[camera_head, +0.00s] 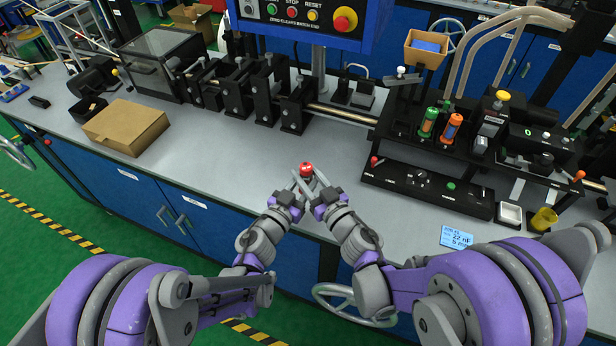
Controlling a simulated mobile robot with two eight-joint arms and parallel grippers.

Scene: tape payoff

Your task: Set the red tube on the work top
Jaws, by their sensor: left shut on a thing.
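The red tube (306,169) shows as a small red end between the tips of my two grippers, over the front part of the grey work top (230,165). My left gripper (298,183) is shut on the red tube. My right gripper (319,182) is close beside it on the right, its fingers pointing at the tube. Whether the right fingers touch the tube or are open is too small to tell. Most of the tube's body is hidden by the fingers, and its height above the work top is unclear.
A green tube (428,122) and an orange tube (452,127) stand in the black fixture at right. A cardboard box (127,127) lies at left. Black machine units line the back. A blue display card (456,237) and yellow cup (543,219) are at right. The work top around the grippers is clear.

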